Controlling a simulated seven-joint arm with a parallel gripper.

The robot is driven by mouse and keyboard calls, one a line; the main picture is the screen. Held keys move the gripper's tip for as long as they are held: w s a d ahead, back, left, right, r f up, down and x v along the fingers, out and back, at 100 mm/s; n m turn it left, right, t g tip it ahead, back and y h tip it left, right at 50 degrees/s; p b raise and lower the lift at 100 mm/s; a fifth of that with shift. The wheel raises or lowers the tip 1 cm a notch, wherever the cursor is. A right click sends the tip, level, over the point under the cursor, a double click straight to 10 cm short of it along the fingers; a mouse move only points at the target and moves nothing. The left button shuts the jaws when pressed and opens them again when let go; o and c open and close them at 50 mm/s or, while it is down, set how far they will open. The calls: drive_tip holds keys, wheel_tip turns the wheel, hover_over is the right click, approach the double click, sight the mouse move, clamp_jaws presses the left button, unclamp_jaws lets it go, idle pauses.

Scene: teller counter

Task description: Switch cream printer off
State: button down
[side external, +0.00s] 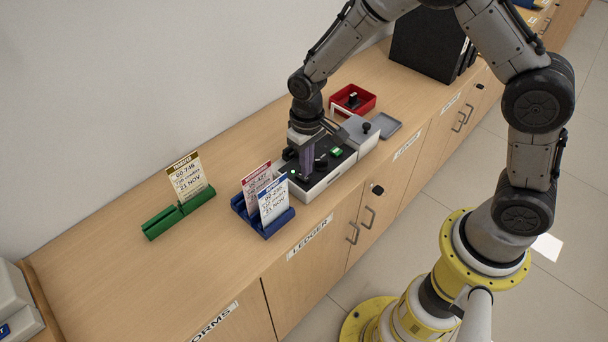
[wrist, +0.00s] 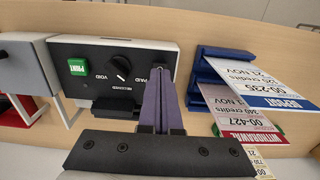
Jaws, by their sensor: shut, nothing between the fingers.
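The cream printer (side external: 323,187) sits on the wooden counter, with a black top panel. In the wrist view the printer (wrist: 63,49) shows a green PRINT button (wrist: 77,67) and a black dial (wrist: 119,68) among labels including VOID. A small green light (side external: 292,171) glows on the panel near my fingers in the side view. My gripper (side external: 305,178) is shut and empty, pointing down at the panel's near-left end. In the wrist view its fingertips (wrist: 160,72) are over the panel end beside the dial and hide what lies under them. I cannot tell whether they touch it.
A blue holder (side external: 271,225) with two cards stands close left of the printer. A green holder (side external: 163,222) with a card is farther left. A grey box (side external: 360,140), a red tray (side external: 366,106) and black binders (side external: 425,45) are to the right.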

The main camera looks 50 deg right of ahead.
drive_tip(key=shift+f, duration=0.95)
idle(0.7)
drive_tip(key=shift+r, duration=3.55)
wheel_tip(320, 180, up, 7)
drive_tip(key=t, duration=0.2)
hover_over(307, 178)
drive_tip(key=d, duration=0.2)
drive_tip(key=s+d+r+m+t, duration=0.1)
drive_tip(key=s+r, duration=0.2)
drive_tip(key=r, duration=0.2)
drive_tip(key=s+d+r+t, duration=0.1)
drive_tip(key=s+d+r, duration=0.1)
drive_tip(key=r, duration=0.3)
drive_tip(key=s+d+r+t, duration=0.2)
drive_tip(key=s+r, duration=0.3)
drive_tip(key=s, duration=0.4)
drive_tip(key=s+f, duration=0.4)
drive_tip(key=s, duration=0.5)
drive_tip(key=shift+s+d+n, duration=0.15)
drive_tip(key=shift+d+n, duration=0.15)
drive_tip(key=shift+n, duration=0.1)
